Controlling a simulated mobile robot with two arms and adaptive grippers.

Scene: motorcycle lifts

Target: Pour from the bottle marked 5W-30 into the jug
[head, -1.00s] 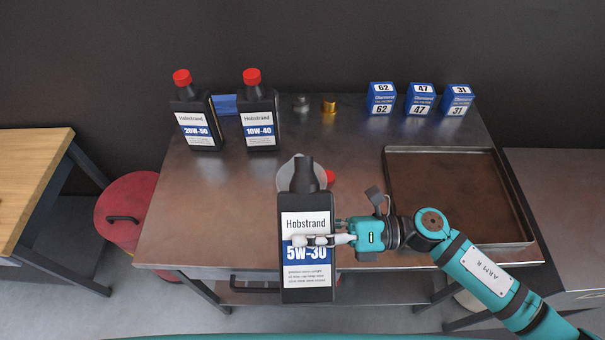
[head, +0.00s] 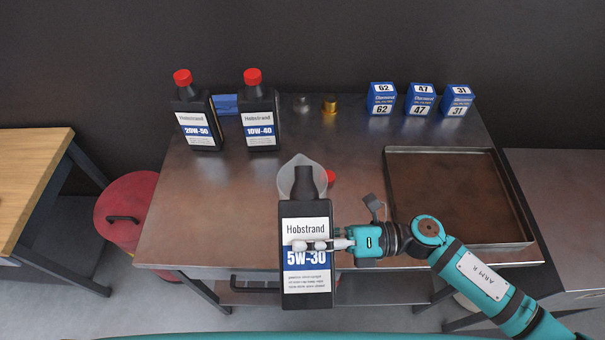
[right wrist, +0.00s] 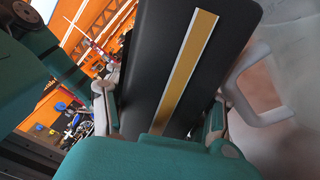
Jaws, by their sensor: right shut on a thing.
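The black bottle marked 5W-30 (head: 306,282) has an uncapped dark neck that points toward the back of the table. My right gripper (head: 318,245) is shut on its middle, across the label. The right wrist view shows the bottle's dark side with a yellow strip (right wrist: 187,70) between the fingers. The translucent jug (head: 290,172) stands on the table behind the bottle's neck, which hides much of it. The jug's handle (right wrist: 243,88) shows at the right in the wrist view. I cannot tell whether anything flows. My left gripper does not show.
Bottles marked 20W-50 (head: 196,115) and 10W-40 (head: 260,115) stand at the back left. Blue filter boxes (head: 420,99) stand at the back right. A rimmed metal tray (head: 460,150) lies at right. A red cap (head: 331,177) lies beside the jug.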

